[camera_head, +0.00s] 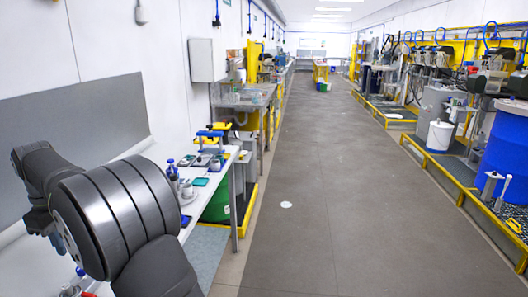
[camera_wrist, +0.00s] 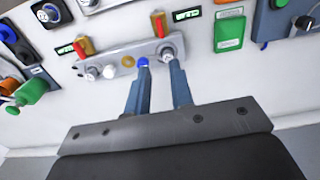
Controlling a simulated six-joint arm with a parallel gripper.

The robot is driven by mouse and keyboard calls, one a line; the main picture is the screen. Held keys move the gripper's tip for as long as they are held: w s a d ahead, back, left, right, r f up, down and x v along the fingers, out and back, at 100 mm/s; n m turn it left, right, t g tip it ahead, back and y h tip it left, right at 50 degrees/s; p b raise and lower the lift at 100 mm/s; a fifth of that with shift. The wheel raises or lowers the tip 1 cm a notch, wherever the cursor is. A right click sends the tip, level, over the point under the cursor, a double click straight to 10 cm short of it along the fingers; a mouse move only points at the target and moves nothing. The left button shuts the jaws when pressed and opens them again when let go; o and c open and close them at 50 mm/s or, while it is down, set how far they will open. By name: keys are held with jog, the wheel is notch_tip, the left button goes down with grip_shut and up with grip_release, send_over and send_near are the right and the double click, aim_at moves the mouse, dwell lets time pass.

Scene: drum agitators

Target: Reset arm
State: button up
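My gripper (camera_wrist: 159,66) shows in the wrist view with two blue-grey fingers spread apart. I see nothing held between them. The fingertips overlap the lower edge of a grey control panel (camera_wrist: 115,68) in the picture; I cannot tell whether they touch it. The panel carries red-and-yellow switches, a blue button (camera_wrist: 143,61), a yellow button (camera_wrist: 128,62) and silver knobs.
In the wrist view, a green box (camera_wrist: 229,34) and a green-and-orange handle (camera_wrist: 30,92) flank the panel. In the head view, a white bench (camera_head: 205,192) with bottles and small devices stands beside my arm. Blue drums (camera_head: 508,150) stand at right.

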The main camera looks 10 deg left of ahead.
aim_at(88, 294)
notch_tip(88, 294, down, 17)
jog(key=shift+f, duration=0.1)
dwell(0.4)
notch_tip(88, 294, up, 18)
notch_tip(88, 294, down, 18)
jog(key=shift+r, duration=0.2)
jog(key=shift+f, duration=0.25)
jog(key=m, duration=0.6)
jog(key=shift+r+m, duration=0.1)
jog(key=shift+m, duration=0.3)
